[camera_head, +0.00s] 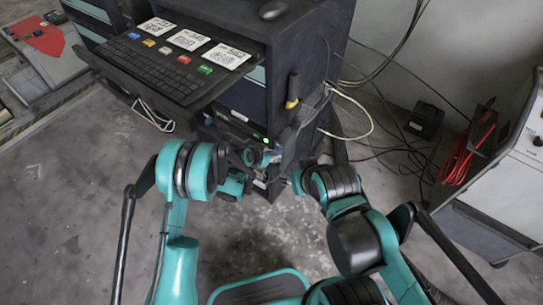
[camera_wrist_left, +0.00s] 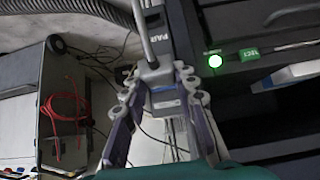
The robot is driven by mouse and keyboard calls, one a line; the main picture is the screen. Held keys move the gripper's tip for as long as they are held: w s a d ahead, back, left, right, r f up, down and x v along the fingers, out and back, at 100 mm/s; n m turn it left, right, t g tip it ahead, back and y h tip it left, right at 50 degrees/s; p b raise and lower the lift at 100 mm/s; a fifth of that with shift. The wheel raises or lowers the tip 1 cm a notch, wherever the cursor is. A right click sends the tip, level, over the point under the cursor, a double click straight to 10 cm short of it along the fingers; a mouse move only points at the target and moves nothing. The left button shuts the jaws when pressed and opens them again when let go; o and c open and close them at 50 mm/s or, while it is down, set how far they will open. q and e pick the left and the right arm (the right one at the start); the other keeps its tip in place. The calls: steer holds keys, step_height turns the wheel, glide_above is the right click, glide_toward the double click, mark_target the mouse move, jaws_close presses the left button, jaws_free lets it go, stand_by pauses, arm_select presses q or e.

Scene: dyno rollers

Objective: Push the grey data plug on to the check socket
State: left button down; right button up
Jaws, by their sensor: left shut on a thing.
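In the left wrist view my left gripper (camera_wrist_left: 160,92) is shut on the grey data plug (camera_wrist_left: 165,98), which sits between the fingertips. A grey cable (camera_wrist_left: 147,35) runs from the plug toward the top of the picture. In the head view the left gripper (camera_head: 262,157) is at the cabinet front, close below a green light (camera_head: 265,140); the plug is too small to make out there. I cannot pick out the check socket for certain, nor tell whether the plug touches it. My right gripper (camera_head: 293,182) is low beside the cabinet, mostly hidden by its own arm.
A dark cabinet (camera_head: 310,50) carries a pull-out keyboard shelf (camera_head: 150,75) above the left gripper. A green light (camera_wrist_left: 215,60) and green label (camera_wrist_left: 250,54) are right of the plug. Loose cables (camera_head: 375,130) and a grey cart with red leads (camera_head: 470,150) stand right.

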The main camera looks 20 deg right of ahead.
arm_select(q)
steer(key=shift+w+d, duration=0.1)
steer(key=shift+d, duration=0.05)
steer(key=c, duration=1.1)
jaws_free()
